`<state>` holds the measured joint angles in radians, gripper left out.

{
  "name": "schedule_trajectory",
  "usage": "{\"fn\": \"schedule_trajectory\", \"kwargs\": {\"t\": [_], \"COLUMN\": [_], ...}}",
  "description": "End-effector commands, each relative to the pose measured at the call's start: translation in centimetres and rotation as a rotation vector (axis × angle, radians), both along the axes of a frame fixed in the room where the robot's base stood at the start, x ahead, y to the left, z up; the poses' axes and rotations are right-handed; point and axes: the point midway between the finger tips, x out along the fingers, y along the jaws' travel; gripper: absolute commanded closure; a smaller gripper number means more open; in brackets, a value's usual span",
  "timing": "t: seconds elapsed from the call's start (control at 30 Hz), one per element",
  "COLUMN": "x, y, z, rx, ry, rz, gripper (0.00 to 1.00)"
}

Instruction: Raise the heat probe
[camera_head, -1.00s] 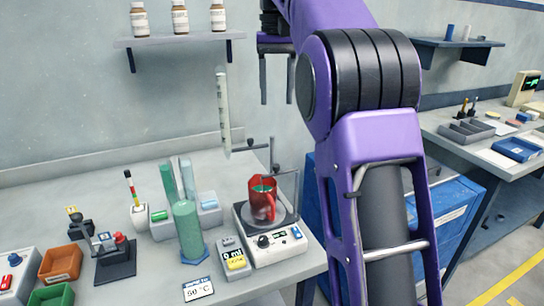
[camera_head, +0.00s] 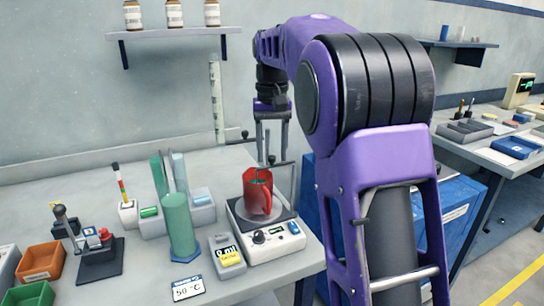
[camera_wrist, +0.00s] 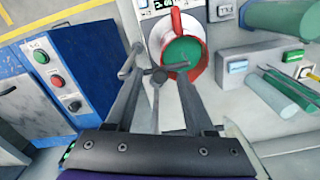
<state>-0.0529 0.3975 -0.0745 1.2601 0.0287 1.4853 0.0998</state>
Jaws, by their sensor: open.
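A red beaker (camera_head: 257,190) with green contents stands on the hotplate (camera_head: 264,238), and its open top faces the camera in the wrist view (camera_wrist: 184,52). Beside it is a thin grey stand with rods. A dark knob (camera_wrist: 158,75) on a rod lies between my fingertips in the wrist view, and a thin bar runs from it toward the beaker. I take this to be the heat probe's holder; the probe's lower end cannot be made out. My gripper (camera_head: 271,155) points down behind the beaker, open around the knob, with no clear contact.
A tall green cylinder (camera_head: 179,225) and a grey block with tubes stand left of the hotplate. A small 0 ml display (camera_head: 227,252) and a 50 °C card (camera_head: 187,288) lie in front. A blue cabinet (camera_wrist: 45,80) stands beside the bench. A bottle shelf (camera_head: 172,33) is above.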

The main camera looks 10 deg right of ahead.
Motion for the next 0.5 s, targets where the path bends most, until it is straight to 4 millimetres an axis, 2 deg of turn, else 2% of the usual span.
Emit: {"fn": "schedule_trajectory", "kwargs": {"t": [0.33, 0.5], "x": [0.01, 0.01], "y": [0.01, 0.01], "z": [-0.36, -0.35], "rx": [0.000, 0.000], "ry": [-0.001, -0.001], "rz": [0.000, 0.000], "gripper": [0.48, 0.79]}}
